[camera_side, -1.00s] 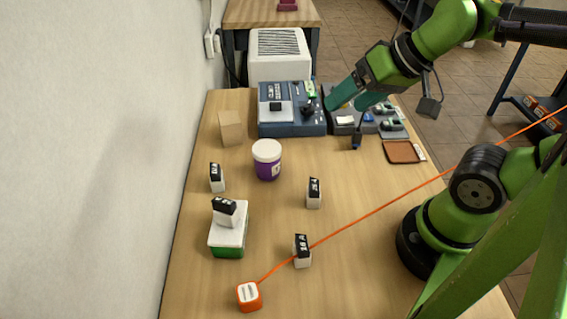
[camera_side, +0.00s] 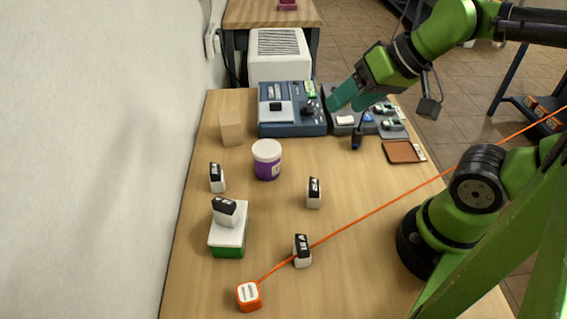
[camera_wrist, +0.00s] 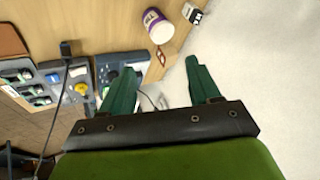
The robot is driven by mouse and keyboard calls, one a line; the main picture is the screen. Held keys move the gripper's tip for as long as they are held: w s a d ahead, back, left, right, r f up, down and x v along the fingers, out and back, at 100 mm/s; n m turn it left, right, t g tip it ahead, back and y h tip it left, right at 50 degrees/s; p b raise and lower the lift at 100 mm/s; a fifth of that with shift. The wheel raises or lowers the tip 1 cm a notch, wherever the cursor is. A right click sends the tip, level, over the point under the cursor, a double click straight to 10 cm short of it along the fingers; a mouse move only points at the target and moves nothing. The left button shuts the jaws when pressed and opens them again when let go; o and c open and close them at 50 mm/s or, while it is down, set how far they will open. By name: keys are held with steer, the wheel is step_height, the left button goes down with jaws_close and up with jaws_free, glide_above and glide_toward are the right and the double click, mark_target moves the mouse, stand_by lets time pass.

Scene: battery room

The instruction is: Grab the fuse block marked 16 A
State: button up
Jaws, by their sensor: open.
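Several small white fuse blocks with black label tops stand on the table in the side view. The front one (camera_side: 302,252) has a label that seems to read 16 A, though it is small and blurred. Another (camera_side: 314,194) stands behind it, one (camera_side: 217,178) stands at the left, and one (camera_side: 225,212) rests tilted on a white-and-green box (camera_side: 228,238). My gripper (camera_side: 354,103) is open and empty near the devices at the table's far end, well away from the front block. In the wrist view, my gripper (camera_wrist: 161,67) has its fingers apart with nothing held.
A purple jar with white lid (camera_side: 267,162) stands mid-table. An orange cube (camera_side: 249,297) is at the front, and a taut orange line (camera_side: 385,200) runs from near it up to the right. Blue and grey devices (camera_side: 291,128) fill the back. A brown tray (camera_side: 402,152) lies right.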

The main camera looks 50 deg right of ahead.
steer(key=s+a+f+n+g, duration=0.1)
steer(key=a+f+g, duration=0.1)
steer(key=a, duration=0.4)
steer(key=s+a+f+n+g, duration=0.1)
steer(key=a+f+n+g, duration=0.15)
steer(key=a, duration=0.25)
steer(key=m+g+h, duration=0.2)
steer(key=m+g, duration=0.1)
steer(key=m, duration=0.1)
glide_above(303, 246)
step_height(303, 246, down, 3)
steer(key=f+m, duration=0.1)
steer(key=f, duration=0.2)
steer(key=f+m, duration=0.1)
steer(key=f, duration=0.3)
steer(key=f+m, duration=0.1)
steer(key=f, duration=0.3)
steer(key=shift+s+d+m, duration=0.25)
steer(key=shift+s, duration=0.1)
steer(key=shift+w+a+f, duration=0.15)
steer(key=shift+w+f, duration=0.05)
steer(key=shift+f, duration=1.2)
steer(key=shift+w+a+f, duration=0.1)
steer(key=shift+w+f, duration=0.05)
steer(key=shift+f, duration=1.2)
steer(key=c, duration=1.1)
